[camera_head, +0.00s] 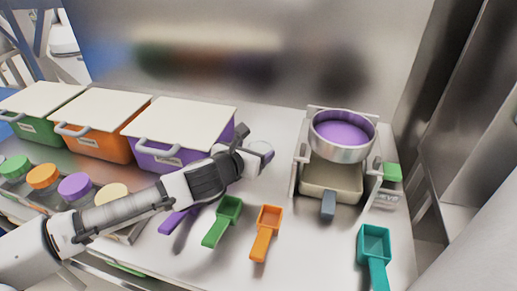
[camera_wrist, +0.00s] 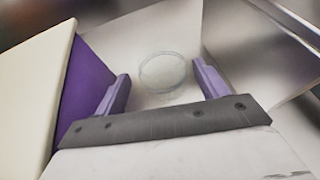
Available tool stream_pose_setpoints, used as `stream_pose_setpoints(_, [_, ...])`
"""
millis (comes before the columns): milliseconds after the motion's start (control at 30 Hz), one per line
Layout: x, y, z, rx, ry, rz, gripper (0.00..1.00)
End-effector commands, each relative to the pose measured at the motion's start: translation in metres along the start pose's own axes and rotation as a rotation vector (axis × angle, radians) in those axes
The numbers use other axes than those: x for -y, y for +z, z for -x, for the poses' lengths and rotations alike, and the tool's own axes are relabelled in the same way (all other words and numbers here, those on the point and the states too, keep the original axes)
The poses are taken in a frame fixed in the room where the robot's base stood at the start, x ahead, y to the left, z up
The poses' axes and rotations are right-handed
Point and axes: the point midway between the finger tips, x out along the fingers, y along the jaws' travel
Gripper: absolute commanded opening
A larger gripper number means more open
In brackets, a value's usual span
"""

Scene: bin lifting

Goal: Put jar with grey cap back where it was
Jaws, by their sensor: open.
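A small round jar with a pale grey cap (camera_head: 262,150) stands on the steel counter, just beyond my gripper and right of the purple bin. In the wrist view the jar (camera_wrist: 163,72) appears between the two purple-tipped fingers, slightly ahead of them. My gripper (camera_head: 247,149) is open and empty, with its fingers apart and no visible grip on the jar. The jar's lower body is mostly hidden in the head view.
Jars with green (camera_head: 15,167), orange (camera_head: 42,176), purple (camera_head: 75,186) and cream (camera_head: 111,196) caps stand in a row at left. The lidded purple bin (camera_head: 167,152) is close beside my gripper. A scale stand with a metal bowl (camera_head: 341,150) is at right. Scoops lie in front.

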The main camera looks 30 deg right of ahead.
Motion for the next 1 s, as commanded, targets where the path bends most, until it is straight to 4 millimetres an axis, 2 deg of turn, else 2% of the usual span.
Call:
stream_pose_setpoints(100, [-0.001,-0.002,0.027,-0.001,0.004,-0.004,0.73])
stream_pose_setpoints(300, [-0.001,-0.001,0.059,-0.001,0.003,-0.001,0.73])
stream_pose_setpoints(500, [0.000,-0.001,0.073,-0.001,0.000,0.000,0.73])
stream_pose_setpoints(800, [0.001,0.001,0.074,0.003,-0.003,0.002,0.73])
stream_pose_setpoints(867, [0.004,0.008,0.075,0.022,-0.011,0.009,0.73])
stream_pose_setpoints(933, [0.011,0.025,0.077,0.070,-0.032,0.030,0.73])
stream_pose_setpoints(967, [0.016,0.038,0.079,0.105,-0.048,0.046,0.73])
stream_pose_setpoints(1000, [0.024,0.059,0.084,0.163,-0.076,0.071,0.73])
